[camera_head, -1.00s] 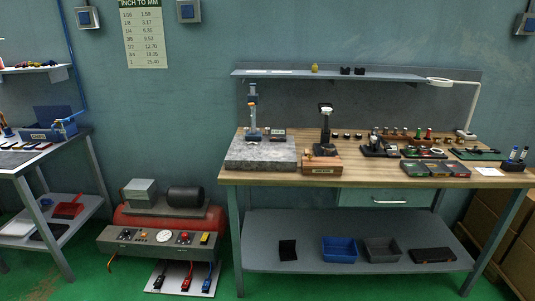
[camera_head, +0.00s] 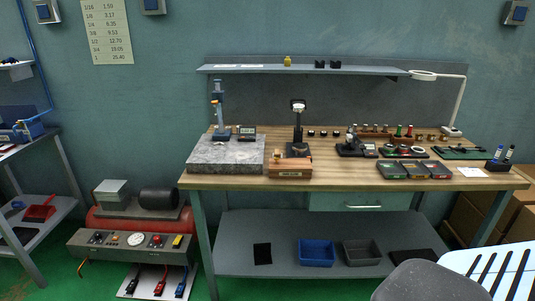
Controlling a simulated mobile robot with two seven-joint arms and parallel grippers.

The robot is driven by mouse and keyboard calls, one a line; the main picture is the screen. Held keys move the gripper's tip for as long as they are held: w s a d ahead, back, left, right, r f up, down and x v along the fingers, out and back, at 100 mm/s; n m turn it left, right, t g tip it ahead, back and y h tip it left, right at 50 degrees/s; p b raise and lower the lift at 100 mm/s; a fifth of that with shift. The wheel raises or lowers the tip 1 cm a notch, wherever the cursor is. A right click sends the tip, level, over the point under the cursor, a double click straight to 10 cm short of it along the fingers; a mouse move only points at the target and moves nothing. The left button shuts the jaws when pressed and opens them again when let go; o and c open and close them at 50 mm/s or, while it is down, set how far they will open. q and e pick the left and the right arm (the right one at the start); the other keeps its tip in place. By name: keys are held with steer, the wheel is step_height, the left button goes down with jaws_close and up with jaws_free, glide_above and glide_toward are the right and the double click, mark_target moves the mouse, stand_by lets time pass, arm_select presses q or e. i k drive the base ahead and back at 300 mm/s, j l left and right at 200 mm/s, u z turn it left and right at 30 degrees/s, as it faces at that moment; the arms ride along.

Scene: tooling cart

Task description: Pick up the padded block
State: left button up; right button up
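I cannot pick out a padded block for certain at this size. A small black flat piece (camera_head: 262,253) lies on the bench's lower shelf, left of a blue bin (camera_head: 317,252). A brown block-like box with a label (camera_head: 289,170) stands at the front of the wooden bench top (camera_head: 340,180), in front of a dark stand (camera_head: 298,125). Small black items (camera_head: 327,65) sit on the upper shelf beside a small yellow thing (camera_head: 287,61). Neither of my grippers is in view.
A grey granite plate (camera_head: 226,152) fills the bench's left end. A red machine with a control panel (camera_head: 130,241) stands on the floor at left. At lower right, a grey rounded shape (camera_head: 430,281) and a white slotted panel (camera_head: 495,268) cover the bench's lower right; I cannot tell what they are.

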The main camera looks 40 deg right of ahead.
mark_target(276, 152)
steer(key=l+u, duration=0.15)
steer(key=l, duration=0.3)
steer(key=k+l+u, duration=0.15)
steer(key=l, duration=0.85)
steer(key=k+l, duration=0.1)
steer(key=l, duration=0.5)
steer(key=l+u, duration=0.1)
steer(key=l, duration=0.45)
steer(key=k, duration=0.05)
